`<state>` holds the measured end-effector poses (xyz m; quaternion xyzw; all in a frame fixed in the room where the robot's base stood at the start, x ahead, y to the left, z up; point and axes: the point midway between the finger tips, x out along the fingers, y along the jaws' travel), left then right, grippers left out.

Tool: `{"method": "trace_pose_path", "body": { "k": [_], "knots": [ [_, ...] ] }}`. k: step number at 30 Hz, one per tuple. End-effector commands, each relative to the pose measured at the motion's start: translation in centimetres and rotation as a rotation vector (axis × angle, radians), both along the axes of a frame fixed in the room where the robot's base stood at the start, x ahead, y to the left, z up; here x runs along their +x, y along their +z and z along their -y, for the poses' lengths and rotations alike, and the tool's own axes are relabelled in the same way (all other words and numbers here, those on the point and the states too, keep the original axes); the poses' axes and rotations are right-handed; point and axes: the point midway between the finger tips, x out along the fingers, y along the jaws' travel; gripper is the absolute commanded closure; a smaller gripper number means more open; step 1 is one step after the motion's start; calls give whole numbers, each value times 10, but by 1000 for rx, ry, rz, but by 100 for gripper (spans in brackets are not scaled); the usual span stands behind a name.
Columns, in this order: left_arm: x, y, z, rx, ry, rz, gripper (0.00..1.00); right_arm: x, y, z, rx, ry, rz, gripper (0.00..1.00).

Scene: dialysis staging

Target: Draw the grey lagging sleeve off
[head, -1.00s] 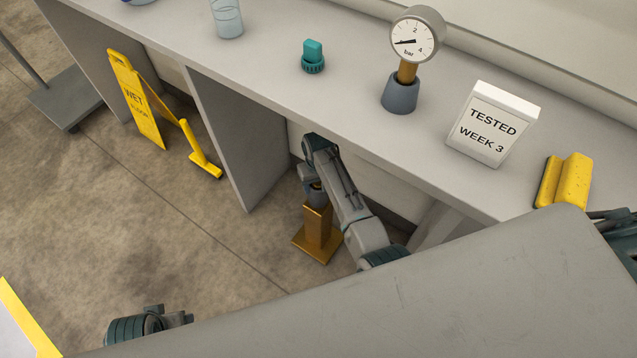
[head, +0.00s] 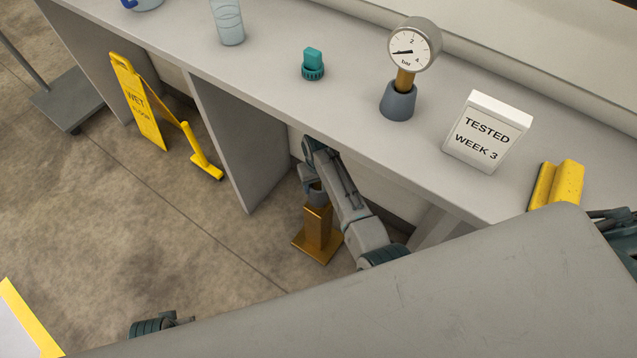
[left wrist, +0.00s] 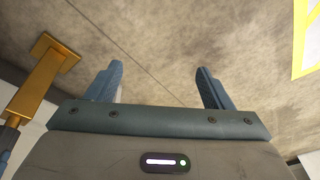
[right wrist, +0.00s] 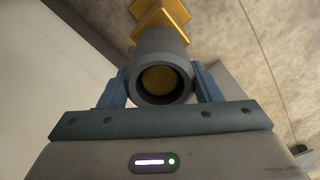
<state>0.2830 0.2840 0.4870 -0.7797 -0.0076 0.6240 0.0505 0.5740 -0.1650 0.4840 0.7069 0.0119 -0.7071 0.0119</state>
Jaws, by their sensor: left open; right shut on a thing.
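The grey lagging sleeve (right wrist: 160,45) is a hollow tube, seen open end on in the right wrist view. A round brass end shows recessed inside it. My right gripper (right wrist: 160,78) is shut on the sleeve, one finger on each side. In the head view the sleeve (head: 317,197) is at the top of the brass stand (head: 318,230), below the bench edge, with my right gripper (head: 312,186) partly covering it. How far the sleeve overlaps the brass is hidden. My left gripper (left wrist: 160,78) is open and empty above the floor; the brass stand (left wrist: 40,80) is left of it.
The bench (head: 270,85) overhangs the brass stand, with a panel (head: 235,140) to its left. On it stand a gauge (head: 414,45), a teal cap (head: 313,65), a sign (head: 487,132) and a yellow block (head: 557,185).

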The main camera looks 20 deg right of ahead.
Motion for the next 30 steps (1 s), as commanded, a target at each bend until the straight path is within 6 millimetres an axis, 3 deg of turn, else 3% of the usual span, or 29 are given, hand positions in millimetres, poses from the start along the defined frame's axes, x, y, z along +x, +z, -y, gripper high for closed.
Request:
{"method": "trace_pose_path", "body": {
  "k": [30],
  "knots": [
    [-17,-58,-5,-3,10,-42,25,0,17,0,0,0,0,64]
  ]
}}
